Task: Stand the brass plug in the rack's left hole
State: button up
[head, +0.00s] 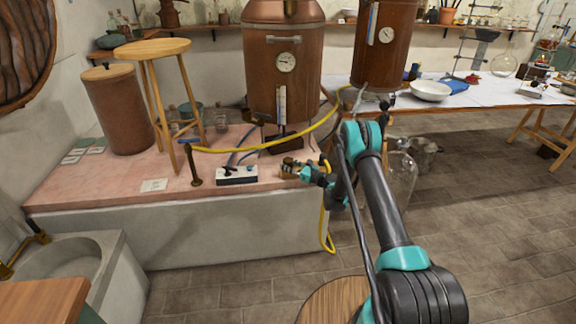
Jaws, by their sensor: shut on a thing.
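My gripper (302,169) is at the right front of the pink-topped bench, at the end of my outstretched arm. It is small in the head view and partly hidden by its own links. It is shut on a small brass-coloured piece, which looks like the brass plug (289,161). A small brown block (288,174), perhaps the rack, sits on the bench right at the gripper. Its holes cannot be made out, and I cannot tell whether the plug touches it or is in a hole.
A white box (237,176) with dark and blue fittings sits left of the gripper, beside a brass post (192,165). A copper vessel (283,85) stands behind. A yellow hose (285,143) arcs behind the gripper and hangs over the bench (110,185). A wooden stool (152,48) stands left.

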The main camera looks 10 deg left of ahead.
jog(key=shift+f, duration=0.15)
jog(key=o, duration=1.3)
